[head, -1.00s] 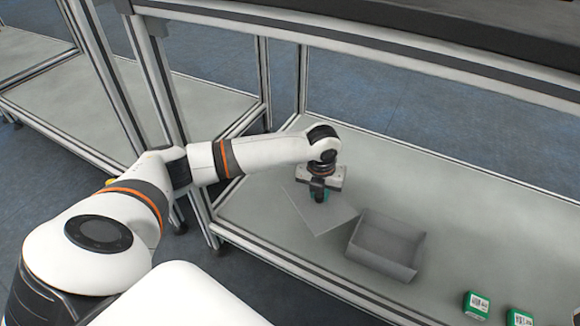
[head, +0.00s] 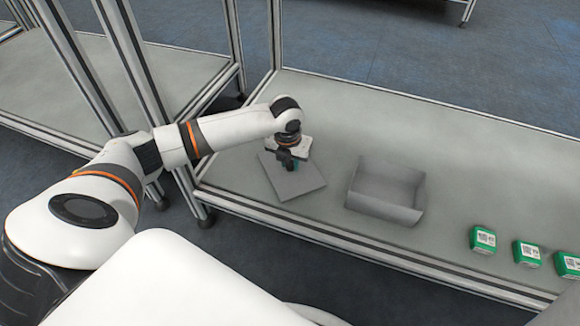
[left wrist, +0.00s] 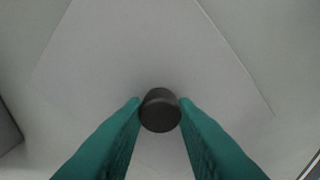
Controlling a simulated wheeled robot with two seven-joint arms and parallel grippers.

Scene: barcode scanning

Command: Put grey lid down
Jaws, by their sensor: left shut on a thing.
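The grey lid (head: 303,187) is a flat square plate at the left of the shelf in the head view. It looks level and lies on or just above the shelf surface; I cannot tell which. My left gripper (head: 288,164) is over the lid, pointing down. In the left wrist view the lid (left wrist: 150,50) fills most of the picture, and the green fingers of my left gripper (left wrist: 160,112) are shut on its dark round knob (left wrist: 160,110). The open grey box (head: 388,190) stands to the right of the lid, apart from it. My right gripper is not in view.
Green boxes with white labels (head: 483,239) stand in a row at the right front of the shelf. The grey shelf (head: 440,150) is clear behind the open box. Metal posts and the front rail (head: 290,232) edge the shelf.

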